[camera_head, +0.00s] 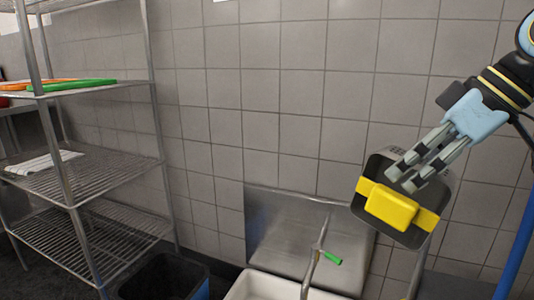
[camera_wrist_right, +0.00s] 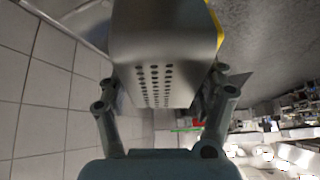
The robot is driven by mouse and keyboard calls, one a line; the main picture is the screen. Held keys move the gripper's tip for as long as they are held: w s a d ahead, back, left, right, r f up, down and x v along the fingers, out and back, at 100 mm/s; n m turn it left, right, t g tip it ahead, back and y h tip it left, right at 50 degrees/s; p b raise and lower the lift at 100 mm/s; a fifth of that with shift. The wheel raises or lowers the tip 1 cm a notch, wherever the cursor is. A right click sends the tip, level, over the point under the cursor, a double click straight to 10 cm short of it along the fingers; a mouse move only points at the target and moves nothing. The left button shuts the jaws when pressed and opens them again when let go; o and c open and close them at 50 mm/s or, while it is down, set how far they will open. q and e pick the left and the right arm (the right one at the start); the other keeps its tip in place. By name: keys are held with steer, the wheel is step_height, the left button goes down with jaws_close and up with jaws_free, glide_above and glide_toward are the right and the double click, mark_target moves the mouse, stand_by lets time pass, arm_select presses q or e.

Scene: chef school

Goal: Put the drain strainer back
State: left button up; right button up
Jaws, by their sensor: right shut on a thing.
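The drain strainer (camera_head: 374,220) is a dark-insided metal box with a yellow band and a yellow block across it. My right gripper (camera_head: 404,178) is shut on it and holds it up in the air, tilted, in front of the tiled wall. In the right wrist view, the strainer (camera_wrist_right: 160,45) shows its grey metal side with rows of round holes, between the two fingers of my gripper (camera_wrist_right: 165,105). The exact contact of the fingertips is partly hidden. My left gripper is not in view.
Below and left of the strainer is a white sink basin (camera_head: 262,287) with a metal panel (camera_head: 280,235) behind it. A tap pipe with a green handle (camera_head: 333,258) rises there. A wire shelf (camera_head: 85,175) and a dark bin (camera_head: 165,278) stand on the left.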

mark_target(408, 203)
steer(key=shift+n+g, duration=0.4)
steer(key=shift+n, duration=0.4)
steer(key=s, duration=0.4)
steer(key=s+a, duration=0.1)
steer(key=s, duration=0.1)
steer(key=shift+s+r, duration=0.1)
steer(key=shift+r, duration=0.15)
